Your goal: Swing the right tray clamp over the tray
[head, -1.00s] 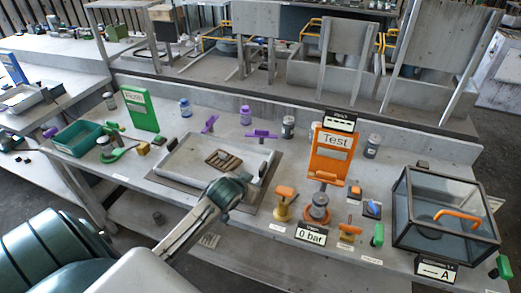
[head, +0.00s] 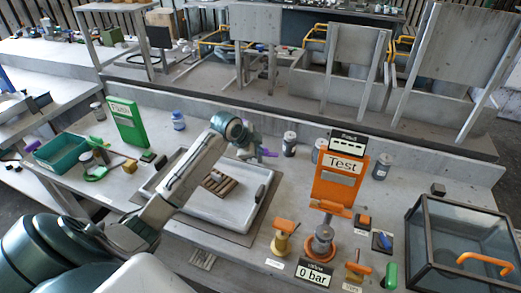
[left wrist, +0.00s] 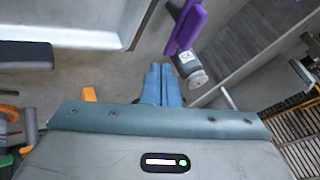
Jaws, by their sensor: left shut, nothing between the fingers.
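The white tray (head: 232,207) lies on the workbench in the head view; its wall (left wrist: 68,38) shows at the upper left of the left wrist view. The right tray clamp, with a purple handle (head: 268,153), is at the tray's far side and partly hidden behind my left gripper. In the left wrist view its purple handle (left wrist: 186,28) lies beyond the fingertips, beside the tray wall and not over the tray. My left gripper (left wrist: 161,70) is shut and empty, just short of the handle. My arm hides the left clamp. My right gripper is not in view.
A brown slotted part (head: 218,184) lies in the tray. A grey jar (head: 289,144) stands right of the clamp and shows close to the fingers (left wrist: 189,67). The orange Test stand (head: 338,180) is further right.

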